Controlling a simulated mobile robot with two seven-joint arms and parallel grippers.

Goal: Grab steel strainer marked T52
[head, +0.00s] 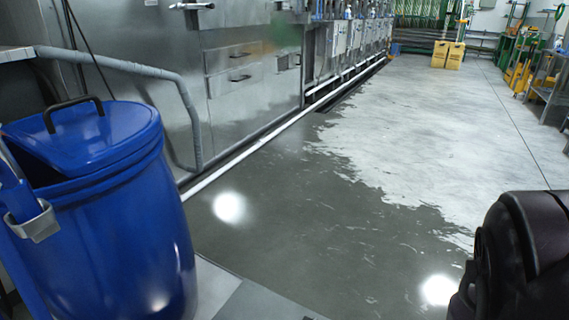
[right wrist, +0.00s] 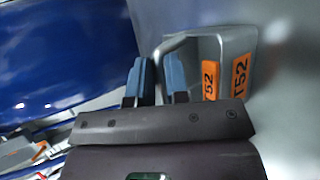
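The steel strainer marked T52 (right wrist: 190,46) shows in the right wrist view as a shiny steel shape with a rounded rim. One orange T52 label (right wrist: 240,76) and a second, partly hidden one (right wrist: 209,80) show on or beside it; one may be a reflection. My right gripper (right wrist: 159,80) has its two blue-grey fingers at the strainer's left edge, with a narrow gap between them. The right finger overlaps the strainer in the picture. I cannot tell whether the fingers touch it. The head view does not show the strainer or either gripper.
A blue barrel with a lid (head: 105,215) stands at the left in the head view. Steel cabinets (head: 235,75) line the left wall, with a white pipe (head: 250,148) along the floor. The wet floor (head: 330,220) is open. Yellow boxes (head: 447,54) stand far back.

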